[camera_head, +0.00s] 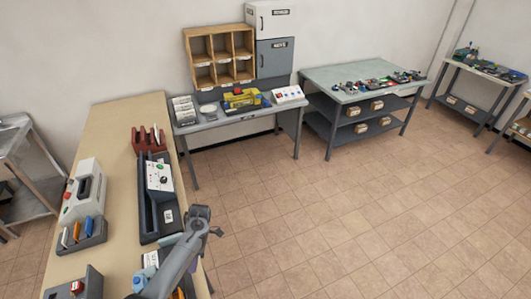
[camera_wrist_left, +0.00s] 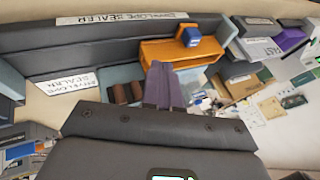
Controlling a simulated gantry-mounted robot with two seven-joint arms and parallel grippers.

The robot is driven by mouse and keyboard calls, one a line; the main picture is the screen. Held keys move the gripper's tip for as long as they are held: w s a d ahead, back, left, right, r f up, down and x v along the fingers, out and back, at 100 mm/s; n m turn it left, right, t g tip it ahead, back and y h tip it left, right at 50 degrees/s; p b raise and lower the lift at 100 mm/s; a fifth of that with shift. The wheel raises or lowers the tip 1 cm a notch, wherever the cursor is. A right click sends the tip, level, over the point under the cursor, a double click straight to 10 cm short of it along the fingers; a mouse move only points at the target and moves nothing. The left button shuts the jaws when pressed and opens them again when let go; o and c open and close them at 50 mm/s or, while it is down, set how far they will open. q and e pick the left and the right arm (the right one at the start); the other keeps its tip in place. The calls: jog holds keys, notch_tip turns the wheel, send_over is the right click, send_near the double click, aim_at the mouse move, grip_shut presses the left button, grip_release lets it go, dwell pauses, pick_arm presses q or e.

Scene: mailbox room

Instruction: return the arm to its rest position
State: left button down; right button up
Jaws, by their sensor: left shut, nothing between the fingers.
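My left arm (camera_head: 178,262) comes in at the bottom of the head view and reaches over the right edge of the long tan table. My left gripper (camera_wrist_left: 165,88) shows in the left wrist view, its two grey-purple fingers together with nothing between them. Its dark body fills the lower middle of that view. Beyond the fingers are an orange tray (camera_wrist_left: 160,50) and a blue block (camera_wrist_left: 189,37). I cannot tell the gap between the fingers and these things. In the head view my arm hides part of the table's near end. My right gripper is in neither view.
The tan table (camera_head: 120,115) holds a black envelope sealer (camera_head: 148,215), a red rack (camera_head: 147,138) and a white device (camera_head: 83,190). A grey desk (camera_head: 225,118) with wooden pigeonholes (camera_head: 220,55) stands behind. The tiled floor to the right is clear.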

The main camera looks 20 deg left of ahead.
pick_arm(q)
jog(key=s+d+r+m+t+y+p, duration=0.35)
jog(key=s+d+m, duration=0.5)
jog(key=m, duration=0.75)
jog(key=s+d+r+m+t+h+p, duration=0.1)
jog(key=s+d+r+m+t, duration=0.2)
jog(key=r+m, duration=0.3)
jog(key=s+d+r+m+t+h+p, duration=0.1)
jog(key=s+d+r+m+t+h, duration=0.1)
jog(key=s+d+r+m, duration=0.4)
notch_tip(320, 180, up, 3)
jog(key=shift+s+d+r+t+p, duration=0.1)
jog(key=shift+s+d+t+p, duration=0.25)
jog(key=shift+t, duration=0.5)
jog(key=shift+a+h, duration=0.1)
jog(key=shift+h, duration=0.15)
